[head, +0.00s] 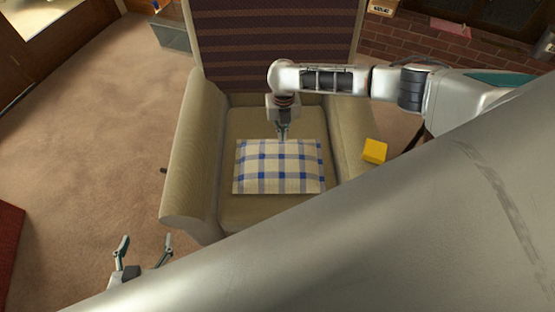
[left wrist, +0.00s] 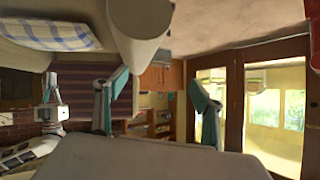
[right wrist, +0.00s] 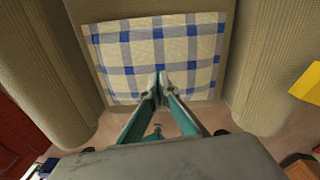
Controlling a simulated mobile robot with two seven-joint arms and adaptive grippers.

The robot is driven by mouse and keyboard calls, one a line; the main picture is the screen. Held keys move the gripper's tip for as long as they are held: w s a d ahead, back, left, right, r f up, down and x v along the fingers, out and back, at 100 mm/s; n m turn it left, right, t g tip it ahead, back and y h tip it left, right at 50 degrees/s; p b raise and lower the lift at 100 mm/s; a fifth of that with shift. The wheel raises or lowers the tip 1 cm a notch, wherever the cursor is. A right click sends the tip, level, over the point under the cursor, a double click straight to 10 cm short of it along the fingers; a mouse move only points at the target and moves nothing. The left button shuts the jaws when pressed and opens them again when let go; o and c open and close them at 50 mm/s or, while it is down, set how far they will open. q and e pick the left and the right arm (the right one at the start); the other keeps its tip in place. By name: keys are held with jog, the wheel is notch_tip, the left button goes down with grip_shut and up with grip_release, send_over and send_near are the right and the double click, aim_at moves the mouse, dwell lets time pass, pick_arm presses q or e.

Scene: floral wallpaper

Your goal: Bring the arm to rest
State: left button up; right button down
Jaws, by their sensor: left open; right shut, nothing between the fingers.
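My right arm reaches in from the right in the head view, over an armchair (head: 190,160). Its gripper (head: 282,136) points down at the back edge of a blue-and-white checked cushion (head: 280,170) lying on the seat. In the right wrist view the gripper (right wrist: 158,82) is shut and empty, its tips over the cushion (right wrist: 140,45); I cannot tell if they touch it. My left gripper (head: 145,242) is open and empty, low at the left, apart from the chair. The left wrist view shows its spread fingers (left wrist: 158,92) and part of the cushion (left wrist: 45,28).
A yellow block (head: 375,150) is at the chair's right armrest. A glass-sided box (head: 176,38) stands behind the chair at the left. A red object (head: 10,240) is at the far left edge. Carpet (head: 100,130) left of the chair is clear. A large grey surface covers the lower right.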

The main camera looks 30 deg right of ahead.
pick_arm(q)
jog(key=shift+w, duration=0.2)
